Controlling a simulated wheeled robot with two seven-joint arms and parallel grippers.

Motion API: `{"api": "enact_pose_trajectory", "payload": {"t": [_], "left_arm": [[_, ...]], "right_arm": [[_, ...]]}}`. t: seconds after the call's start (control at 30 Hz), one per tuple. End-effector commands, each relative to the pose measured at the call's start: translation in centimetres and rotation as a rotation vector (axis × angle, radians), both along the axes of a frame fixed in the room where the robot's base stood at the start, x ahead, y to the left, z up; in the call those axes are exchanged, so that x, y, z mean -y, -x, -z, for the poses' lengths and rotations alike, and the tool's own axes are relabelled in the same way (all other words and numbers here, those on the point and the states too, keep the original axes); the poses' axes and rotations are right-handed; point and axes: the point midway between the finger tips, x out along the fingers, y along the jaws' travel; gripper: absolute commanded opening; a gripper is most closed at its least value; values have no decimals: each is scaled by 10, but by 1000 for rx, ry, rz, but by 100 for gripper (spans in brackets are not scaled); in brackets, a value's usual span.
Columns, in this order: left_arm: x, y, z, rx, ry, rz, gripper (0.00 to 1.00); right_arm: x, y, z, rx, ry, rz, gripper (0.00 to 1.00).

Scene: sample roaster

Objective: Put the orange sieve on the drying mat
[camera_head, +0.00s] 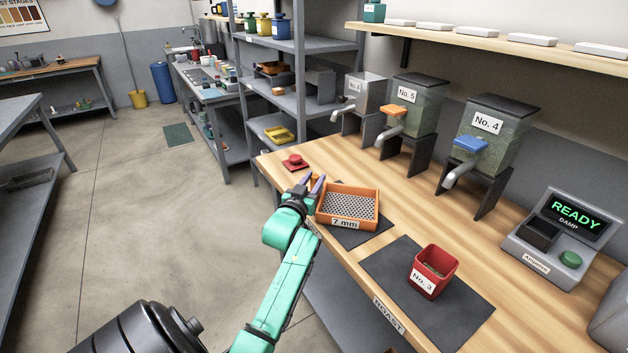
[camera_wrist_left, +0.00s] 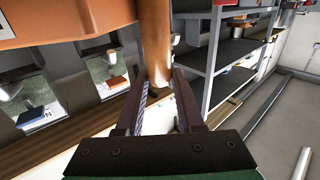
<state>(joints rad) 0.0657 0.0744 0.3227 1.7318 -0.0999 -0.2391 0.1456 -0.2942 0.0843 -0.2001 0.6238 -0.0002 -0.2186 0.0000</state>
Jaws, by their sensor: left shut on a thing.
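The orange sieve (camera_head: 362,222), labelled 7 mm with a grey mesh floor, is at the near edge of the wooden bench, over a small dark mat (camera_head: 352,238). I cannot tell whether it touches the mat. My left gripper (camera_head: 313,184) is shut on the sieve's left side. In the left wrist view, an orange part of the sieve (camera_wrist_left: 155,45) lies between the fingers of the left gripper (camera_wrist_left: 160,95), and the sieve's body fills the upper left. Neither dark mat is marked as a drying mat. My right gripper is not in view.
A red tub labelled No. 3 (camera_head: 435,270) stands on a larger dark mat (camera_head: 385,267). A red button (camera_head: 295,161) is beyond the sieve. Dispensers (camera_head: 490,145) line the bench's back, with a READY DAMP device (camera_head: 560,235) at right. A sink bench (camera_head: 200,80) and open floor are farther left.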

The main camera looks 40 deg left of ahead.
Motion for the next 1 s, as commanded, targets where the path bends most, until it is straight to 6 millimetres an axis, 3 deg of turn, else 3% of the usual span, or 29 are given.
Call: {"api": "enact_pose_trajectory", "payload": {"t": [0.1,0.13,0.2,0.63,0.77,1.0], "left_arm": [[0,0,-1,-1,-2,0,0],[0,0,1,-3,-2,0,40],[0,0,0,-4,-2,0,66],[3,9,1,-5,-1,1,66],[12,33,2,-5,0,0,66],[34,93,4,-7,-1,0,66]], "right_arm": [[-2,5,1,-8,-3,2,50],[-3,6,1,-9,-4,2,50],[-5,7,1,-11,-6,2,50],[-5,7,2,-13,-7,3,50],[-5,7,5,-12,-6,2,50],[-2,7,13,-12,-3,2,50]]}}
